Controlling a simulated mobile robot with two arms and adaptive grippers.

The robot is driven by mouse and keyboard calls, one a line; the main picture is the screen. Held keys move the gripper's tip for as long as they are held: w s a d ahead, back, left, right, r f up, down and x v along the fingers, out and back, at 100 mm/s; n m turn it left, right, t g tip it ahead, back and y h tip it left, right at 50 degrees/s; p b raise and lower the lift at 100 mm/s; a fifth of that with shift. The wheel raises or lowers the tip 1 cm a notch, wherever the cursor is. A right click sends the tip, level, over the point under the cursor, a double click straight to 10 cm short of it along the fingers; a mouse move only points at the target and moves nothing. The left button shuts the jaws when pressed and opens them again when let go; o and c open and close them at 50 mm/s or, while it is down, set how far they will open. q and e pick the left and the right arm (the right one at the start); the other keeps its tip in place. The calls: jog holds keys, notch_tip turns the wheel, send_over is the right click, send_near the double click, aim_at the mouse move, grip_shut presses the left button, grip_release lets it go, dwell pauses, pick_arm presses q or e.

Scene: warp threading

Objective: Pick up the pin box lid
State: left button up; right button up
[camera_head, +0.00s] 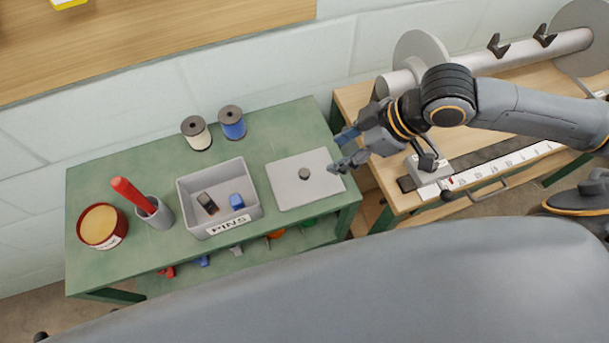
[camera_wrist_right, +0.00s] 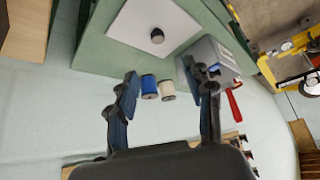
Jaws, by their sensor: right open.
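The pin box lid (camera_head: 289,186) is a flat light-grey plate with a dark round knob (camera_head: 304,174) in its middle. It lies flat on the green table, right of the grey pin box (camera_head: 191,203) labelled PINS. The box is uncovered, with a dark piece and a blue piece inside. My right gripper (camera_head: 339,154) is open and empty, above the lid's right side and apart from the knob. In the right wrist view the lid (camera_wrist_right: 135,27) shows beyond the two spread fingers (camera_wrist_right: 168,90). My left gripper is not in view.
The green table (camera_head: 130,180) also holds a white spool (camera_head: 197,136), a blue spool (camera_head: 231,123), a grey cup (camera_head: 157,214) with a red-handled tool, and a red round tin (camera_head: 101,226). A wooden bench (camera_head: 355,98) with a metal roller and a ruler stands to the right.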

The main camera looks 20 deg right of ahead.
send_near(305, 172)
jog(key=x, duration=0.3)
jog(key=shift+a+r, duration=0.15)
jog(key=shift+a, duration=0.15)
jog(key=x, duration=0.5)
jog(key=shift+w+d+f, duration=0.1)
jog(key=shift+f, duration=0.35)
grip_shut()
